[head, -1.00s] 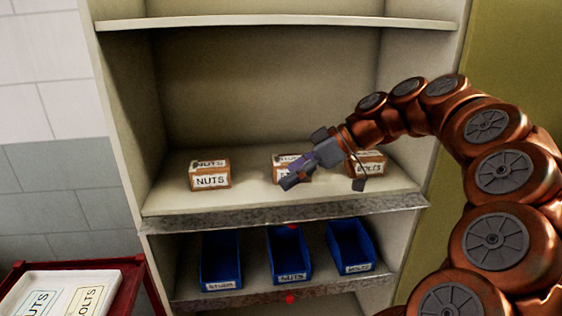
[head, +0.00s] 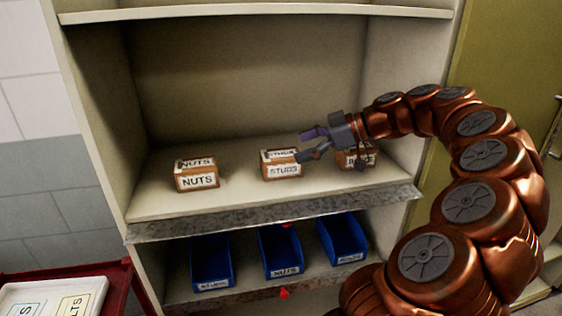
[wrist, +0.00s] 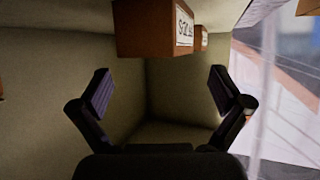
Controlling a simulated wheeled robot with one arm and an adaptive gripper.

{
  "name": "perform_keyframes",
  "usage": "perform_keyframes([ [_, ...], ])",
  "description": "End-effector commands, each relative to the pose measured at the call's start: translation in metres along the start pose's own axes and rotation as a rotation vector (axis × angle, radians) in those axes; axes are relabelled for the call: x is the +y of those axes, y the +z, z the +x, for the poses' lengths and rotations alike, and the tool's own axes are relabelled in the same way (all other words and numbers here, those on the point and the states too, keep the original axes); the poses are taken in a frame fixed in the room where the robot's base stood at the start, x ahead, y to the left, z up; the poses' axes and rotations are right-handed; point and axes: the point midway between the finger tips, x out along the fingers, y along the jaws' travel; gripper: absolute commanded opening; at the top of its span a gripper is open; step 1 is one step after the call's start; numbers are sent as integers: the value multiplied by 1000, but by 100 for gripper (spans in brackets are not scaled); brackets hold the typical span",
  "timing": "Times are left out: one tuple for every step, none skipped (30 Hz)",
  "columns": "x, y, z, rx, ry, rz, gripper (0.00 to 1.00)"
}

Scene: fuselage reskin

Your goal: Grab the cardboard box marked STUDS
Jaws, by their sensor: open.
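The cardboard box marked STUDS (head: 281,170) stands in the middle of the upper shelf in the head view, its front and top labels readable. My gripper (head: 303,146) is open and empty, just right of the box and about level with its top, fingers pointing left. Whether a finger touches the box I cannot tell. In the wrist view, a brown box (wrist: 143,32) with a partly readable white label, apparently this one, hangs at the top edge, cut off. It lies above the gap between the spread fingers (wrist: 160,84), not between them.
The NUTS box (head: 197,180) stands at the left of the same shelf. Another labelled box (head: 349,161) sits at the right, partly hidden behind my gripper. Blue bins (head: 279,253) fill the shelf below. A red cart (head: 122,287) with a white tray stands lower left.

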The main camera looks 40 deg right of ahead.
Motion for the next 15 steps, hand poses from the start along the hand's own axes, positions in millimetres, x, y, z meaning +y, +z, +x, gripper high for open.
perform_keyframes([
  [-1, -2, 3, -1, -3, 3, 100],
  [-1, -2, 5, -1, -3, 3, 100],
  [-1, -2, 9, -1, -4, 3, 100],
  [-1, -2, 12, -1, -4, 3, 100],
  [-1, -2, 15, -1, -3, 4, 100],
  [-1, -2, 19, -1, -2, 5, 100],
  [-1, -2, 22, -1, -2, 5, 100],
  [-1, -2, 25, -1, -3, 4, 100],
  [-1, -2, 30, -1, -3, 3, 100],
  [0, -1, 32, -1, -2, 3, 100],
  [0, -1, 35, -2, -1, 3, 100],
  [0, 0, 38, -2, 0, 3, 100],
  [0, 0, 40, -2, 0, 3, 100],
  [0, 0, 42, -2, 0, 3, 100],
  [0, 1, 43, -2, 0, 2, 100],
])
